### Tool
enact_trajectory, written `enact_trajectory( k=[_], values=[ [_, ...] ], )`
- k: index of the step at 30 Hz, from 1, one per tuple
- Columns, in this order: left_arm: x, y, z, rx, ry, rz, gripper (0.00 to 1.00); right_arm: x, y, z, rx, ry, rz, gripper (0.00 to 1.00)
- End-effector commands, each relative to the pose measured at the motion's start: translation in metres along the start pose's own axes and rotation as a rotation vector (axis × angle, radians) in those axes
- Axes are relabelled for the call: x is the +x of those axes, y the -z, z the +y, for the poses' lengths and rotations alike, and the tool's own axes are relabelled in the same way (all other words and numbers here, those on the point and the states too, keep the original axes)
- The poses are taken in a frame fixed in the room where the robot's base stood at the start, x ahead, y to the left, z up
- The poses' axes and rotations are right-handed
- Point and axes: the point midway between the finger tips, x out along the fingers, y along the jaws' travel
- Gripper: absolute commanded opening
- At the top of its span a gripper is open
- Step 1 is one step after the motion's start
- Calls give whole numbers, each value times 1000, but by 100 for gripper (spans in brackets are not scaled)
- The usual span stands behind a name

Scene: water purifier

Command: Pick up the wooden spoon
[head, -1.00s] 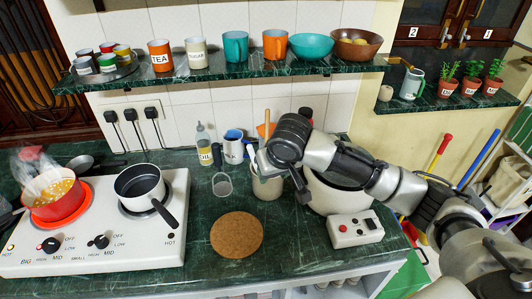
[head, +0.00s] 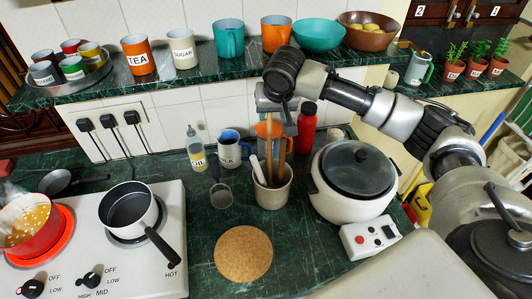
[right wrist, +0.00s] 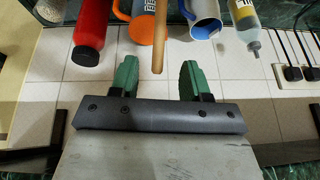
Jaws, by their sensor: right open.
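A beige utensil crock (head: 273,196) stands on the green counter with wooden handles (head: 269,150) and a white handle (head: 258,170) sticking up. Which wooden handle belongs to the wooden spoon I cannot tell; the lower parts are hidden inside the crock. My right gripper (head: 276,112) is above the crock, close to the handle tops. In the right wrist view, the open green fingers (right wrist: 161,78) point toward one wooden handle (right wrist: 160,40), whose end lies roughly between them but beyond the tips. Nothing is held. My left gripper is not in view.
A red bottle (head: 307,128), an orange mug (head: 262,131), a blue-rimmed mug (head: 230,152) and an oil bottle (head: 196,150) stand behind the crock. A lidded cooker (head: 352,182) is to its right. The shelf (head: 180,75) runs close to my gripper. A cork mat (head: 243,254) lies in front.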

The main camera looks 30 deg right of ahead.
Motion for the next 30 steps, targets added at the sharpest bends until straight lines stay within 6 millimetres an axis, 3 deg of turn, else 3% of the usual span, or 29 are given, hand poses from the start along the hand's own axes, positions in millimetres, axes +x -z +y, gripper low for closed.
enact_trajectory(
  k=[3,8,18,27,30],
  values=[
    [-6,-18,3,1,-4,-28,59,18,0,0,1,-1,-2,47],
    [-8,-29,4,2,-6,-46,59,30,0,0,0,-1,-1,47],
    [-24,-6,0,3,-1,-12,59,74,-2,0,0,-1,-1,47],
    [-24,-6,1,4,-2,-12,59,82,-3,1,-2,0,1,47],
    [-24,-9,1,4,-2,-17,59,82,-3,1,-2,0,1,34]
  ],
)
